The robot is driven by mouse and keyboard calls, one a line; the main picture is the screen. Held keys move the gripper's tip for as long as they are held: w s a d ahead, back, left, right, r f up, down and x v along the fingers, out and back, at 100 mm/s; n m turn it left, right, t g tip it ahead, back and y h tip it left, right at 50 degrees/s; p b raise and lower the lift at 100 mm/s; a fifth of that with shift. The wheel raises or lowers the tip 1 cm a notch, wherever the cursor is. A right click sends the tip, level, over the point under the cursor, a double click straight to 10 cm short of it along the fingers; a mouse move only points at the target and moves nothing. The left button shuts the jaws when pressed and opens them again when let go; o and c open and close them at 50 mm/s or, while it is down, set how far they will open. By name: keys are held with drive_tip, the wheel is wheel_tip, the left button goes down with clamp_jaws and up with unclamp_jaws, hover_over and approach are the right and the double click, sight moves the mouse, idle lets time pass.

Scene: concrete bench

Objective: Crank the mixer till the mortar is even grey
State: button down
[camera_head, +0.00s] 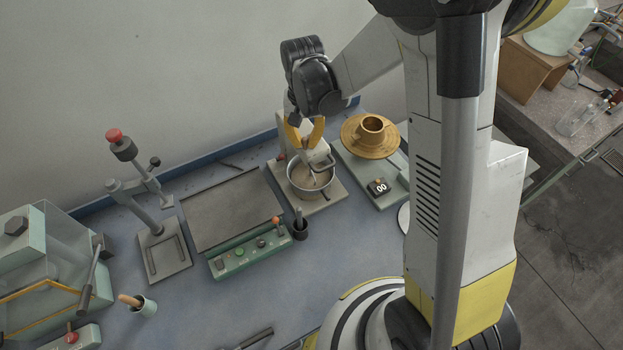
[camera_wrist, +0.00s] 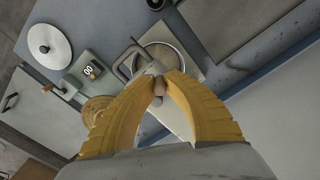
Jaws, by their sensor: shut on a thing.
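The mixer's metal bowl (camera_head: 302,193) stands on a pale base at the back of the bench. The mortar (camera_head: 303,176) in it looks tan-beige, with a stirring paddle standing in it; streaks are too small to judge. The bowl also shows in the wrist view, with the mortar (camera_wrist: 168,48) partly covered by the mixer head. My gripper (camera_head: 304,150) is above the bowl, beside the mixer head. The fingers hide most of the crank.
A green control box (camera_head: 235,261) and dark mat (camera_head: 235,208) lie left. A lever press (camera_head: 164,255) stands farther left. Bench front is partly clear.

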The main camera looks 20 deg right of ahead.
drive_tip(key=w, duration=0.2)
drive_tip(key=w+b, duration=0.1)
drive_tip(key=w+a, duration=0.1)
drive_tip(key=w, duration=0.1)
drive_tip(key=shift+w, duration=0.35)
drive_tip(key=shift+w+d+b, duration=0.4)
drive_tip(key=shift+w+d, duration=0.3)
drive_tip(key=shift+d, duration=0.15)
drive_tip(key=shift+w+d, duration=0.2)
drive_tip(key=shift+d, duration=0.4)
